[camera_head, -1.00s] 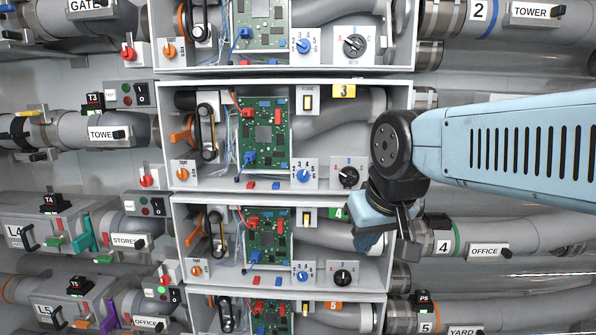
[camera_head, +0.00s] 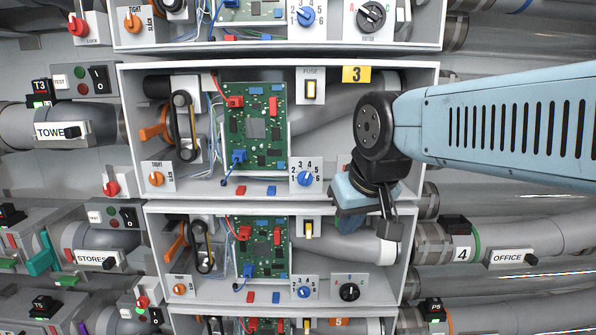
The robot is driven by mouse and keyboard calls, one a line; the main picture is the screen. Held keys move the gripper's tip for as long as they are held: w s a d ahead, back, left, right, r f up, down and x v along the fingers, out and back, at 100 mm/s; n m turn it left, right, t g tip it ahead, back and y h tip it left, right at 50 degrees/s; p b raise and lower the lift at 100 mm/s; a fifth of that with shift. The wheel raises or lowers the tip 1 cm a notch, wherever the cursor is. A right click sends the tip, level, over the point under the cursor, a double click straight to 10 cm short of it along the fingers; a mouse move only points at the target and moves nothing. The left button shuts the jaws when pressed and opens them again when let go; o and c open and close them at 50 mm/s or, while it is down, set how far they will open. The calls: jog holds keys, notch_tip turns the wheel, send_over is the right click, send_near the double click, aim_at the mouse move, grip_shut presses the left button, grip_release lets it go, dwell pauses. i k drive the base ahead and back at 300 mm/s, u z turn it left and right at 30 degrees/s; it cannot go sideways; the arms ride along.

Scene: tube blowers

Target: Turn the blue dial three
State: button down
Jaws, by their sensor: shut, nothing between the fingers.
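The blue dial of box three (camera_head: 305,178) sits on a white plate numbered 1 to 6, at the lower right of the green circuit board (camera_head: 255,125) in the box with the yellow 3 tag (camera_head: 356,74). My gripper (camera_head: 388,230) is shut and empty. It hangs to the right of and below the dial, in front of the right part of the box's lower edge, apart from the dial. My wrist hides the black dial of this box. Its fingertips are small and partly hidden by the gripper body.
Box four below has a similar blue dial (camera_head: 304,292) and a black dial (camera_head: 349,292). The fuse switch (camera_head: 311,90) is above dial three. An orange tight/slack knob (camera_head: 156,179) is at the left. The box's lower shelf edge (camera_head: 280,203) runs beneath the dial.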

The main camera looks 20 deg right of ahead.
aim_at(304, 178)
jog(key=z, duration=0.75)
jog(key=k, duration=0.75)
jog(key=z, duration=0.35)
